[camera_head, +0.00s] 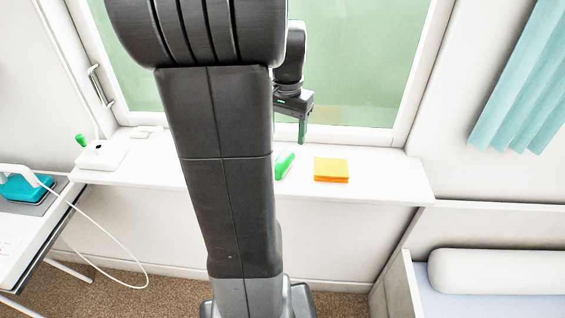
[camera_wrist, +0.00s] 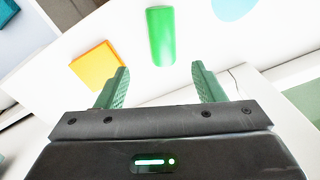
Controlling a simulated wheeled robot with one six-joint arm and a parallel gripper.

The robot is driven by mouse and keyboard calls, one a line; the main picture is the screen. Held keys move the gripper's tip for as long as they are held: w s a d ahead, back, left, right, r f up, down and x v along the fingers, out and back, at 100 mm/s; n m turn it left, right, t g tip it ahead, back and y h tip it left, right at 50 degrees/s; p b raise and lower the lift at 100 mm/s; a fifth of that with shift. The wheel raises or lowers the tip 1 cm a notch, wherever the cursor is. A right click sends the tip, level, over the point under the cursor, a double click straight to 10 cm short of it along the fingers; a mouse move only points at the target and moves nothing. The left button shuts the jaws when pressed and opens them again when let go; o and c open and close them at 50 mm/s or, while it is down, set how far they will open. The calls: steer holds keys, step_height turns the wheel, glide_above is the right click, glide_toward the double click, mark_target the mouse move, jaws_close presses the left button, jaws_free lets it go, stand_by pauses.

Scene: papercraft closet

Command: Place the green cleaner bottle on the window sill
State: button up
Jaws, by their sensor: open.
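The green cleaner bottle (camera_head: 284,166) is on the white window sill (camera_head: 385,176), close beside my arm's dark link, which may hide part of it. Whether it stands or lies is hard to tell. In the wrist view the bottle (camera_wrist: 160,36) shows as a green, rounded shape against white, beyond the gap between my fingers. My gripper (camera_head: 303,130) is in front of the window, above the sill and apart from the bottle. In the wrist view my gripper (camera_wrist: 160,82) has its two green fingers spread, with nothing between them.
An orange-yellow block (camera_head: 331,169) lies on the sill right of the bottle; it also shows in the wrist view (camera_wrist: 97,66). A white box (camera_head: 102,156) sits at the sill's left end. The sill right of the block is clear. A teal curtain (camera_head: 520,80) hangs at right.

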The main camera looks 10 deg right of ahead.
steer(key=f, duration=0.8)
steer(key=shift+w+a+f+p, duration=0.1)
steer(key=shift+a+f+p, duration=0.1)
steer(key=shift+f+p, duration=0.15)
steer(key=shift+r, duration=0.1)
steer(key=c, duration=1.2)
steer(key=shift+o, duration=0.2)
